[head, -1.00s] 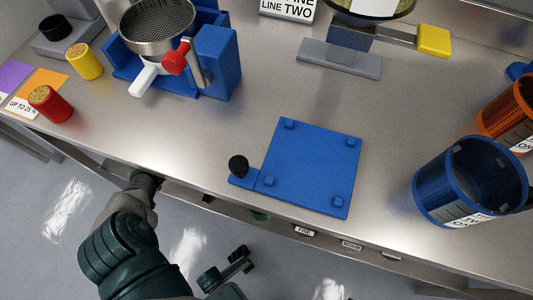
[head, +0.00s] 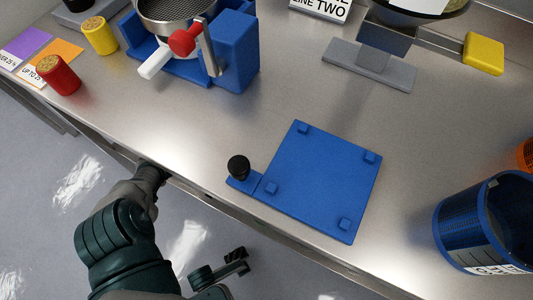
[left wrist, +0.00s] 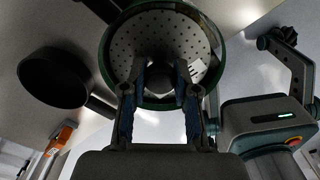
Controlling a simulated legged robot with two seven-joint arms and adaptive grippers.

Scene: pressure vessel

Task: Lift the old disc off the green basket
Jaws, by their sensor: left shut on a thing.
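My left gripper (left wrist: 162,78) fills the lower middle of the left wrist view, its fingers closed around a dark grey knob-like part. Right behind the fingers is a pale round disc (left wrist: 205,48) with many small holes, which I take for the old disc. The green rim of the basket (left wrist: 107,50) circles it. I cannot tell whether the disc is clear of the rim. In the head view my left arm reaches to the bench's front edge, and its gripper, the disc and the green basket are hidden there. My right gripper is not in view.
The metal bench (head: 120,110) holds a blue plate (head: 325,180) with a black knob (head: 238,168), a blue basket (head: 450,225) and a blue stand (head: 230,60). A dark round vessel (left wrist: 52,80) shows in the left wrist view.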

